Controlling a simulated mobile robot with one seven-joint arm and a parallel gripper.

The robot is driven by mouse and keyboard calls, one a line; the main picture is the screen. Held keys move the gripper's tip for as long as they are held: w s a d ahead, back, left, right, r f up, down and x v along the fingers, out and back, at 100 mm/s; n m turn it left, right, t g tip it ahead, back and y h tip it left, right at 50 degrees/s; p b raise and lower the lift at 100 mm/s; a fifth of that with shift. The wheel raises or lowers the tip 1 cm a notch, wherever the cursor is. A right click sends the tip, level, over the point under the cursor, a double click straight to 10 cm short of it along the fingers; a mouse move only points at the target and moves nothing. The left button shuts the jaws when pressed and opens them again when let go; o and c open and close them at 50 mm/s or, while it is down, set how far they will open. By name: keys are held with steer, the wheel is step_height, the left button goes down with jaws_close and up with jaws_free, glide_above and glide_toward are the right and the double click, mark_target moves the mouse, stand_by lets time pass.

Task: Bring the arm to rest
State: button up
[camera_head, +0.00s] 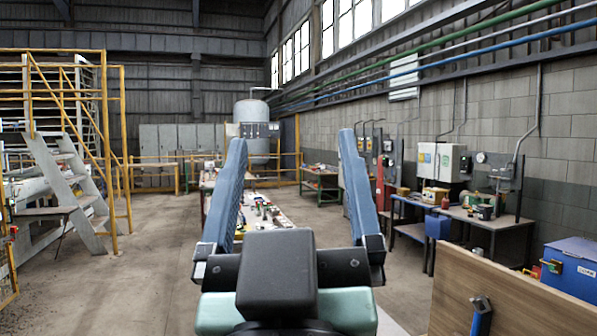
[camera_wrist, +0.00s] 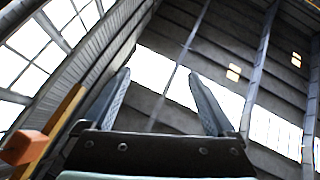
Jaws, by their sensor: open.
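My gripper (camera_head: 293,190) is in the middle of the head view, with its two blue fingers standing upright and spread wide apart. It is open, and nothing is between the fingers. Through the gap I see a distant workbench and tank. In the wrist view my gripper (camera_wrist: 158,95) is also open and empty, against the wall, windows and roof of the hall.
A long table (camera_head: 283,213) with small items stands beyond my gripper. Workbenches (camera_head: 475,222) line the right wall. A wooden panel (camera_head: 500,300) and a blue box (camera_head: 572,268) are close at lower right. Stairs (camera_head: 68,180) stand left. The floor (camera_head: 150,285) at left is clear.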

steer(key=shift+m+t, duration=0.7)
steer(key=shift+t, duration=0.1)
steer(key=s+r, duration=0.2)
steer(key=s, duration=0.1)
steer(key=shift+s+d+r, duration=0.3)
steer(key=shift+s+r, duration=0.05)
steer(key=shift+r, duration=0.05)
